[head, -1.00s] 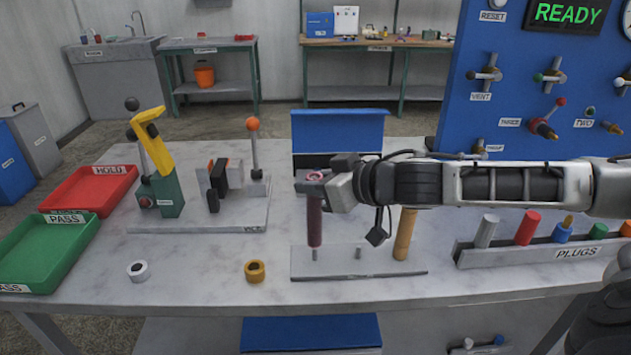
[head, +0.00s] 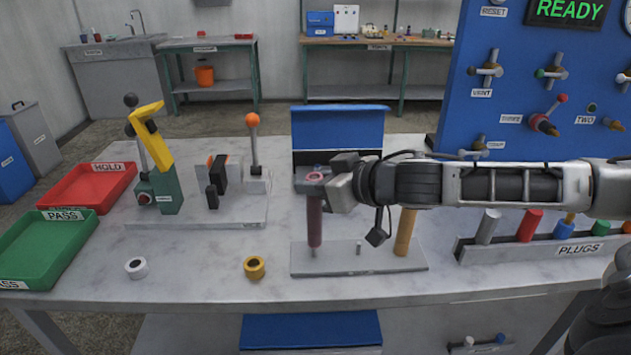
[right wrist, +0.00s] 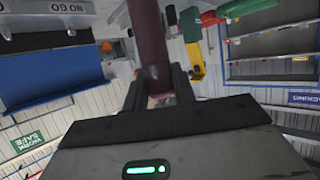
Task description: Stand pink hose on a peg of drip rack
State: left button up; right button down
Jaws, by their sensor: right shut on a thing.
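The pink hose, a dark pink tube (head: 314,222), hangs upright from my right gripper (head: 315,183), which is shut on its upper end. Its lower end is at the left peg of the drip rack (head: 330,264); only a short bit of that peg shows below it. I cannot tell how far the hose is over the peg. The middle peg (head: 358,247) is bare. A tan hose (head: 405,232) stands on the right peg. In the right wrist view the pink hose (right wrist: 148,40) is between the fingers. My left gripper is not in view.
A white ring (head: 136,267) and a yellow ring (head: 254,267) lie on the table left of the rack. A lever fixture (head: 215,208), red tray (head: 75,207) and green tray (head: 20,277) stand farther left. A plug holder (head: 470,252) is at right.

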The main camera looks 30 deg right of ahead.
aim_at(315, 200)
jog(key=shift+f, duration=0.3)
jog(key=shift+f+b, duration=0.3)
jog(key=shift+b, duration=0.2)
jog(key=shift+f+b, duration=0.35)
jog(key=shift+f+b, duration=0.85)
jog(key=shift+f, duration=0.1)
jog(key=c, duration=1.1)
grip_release()
jog(key=shift+o, duration=0.2)
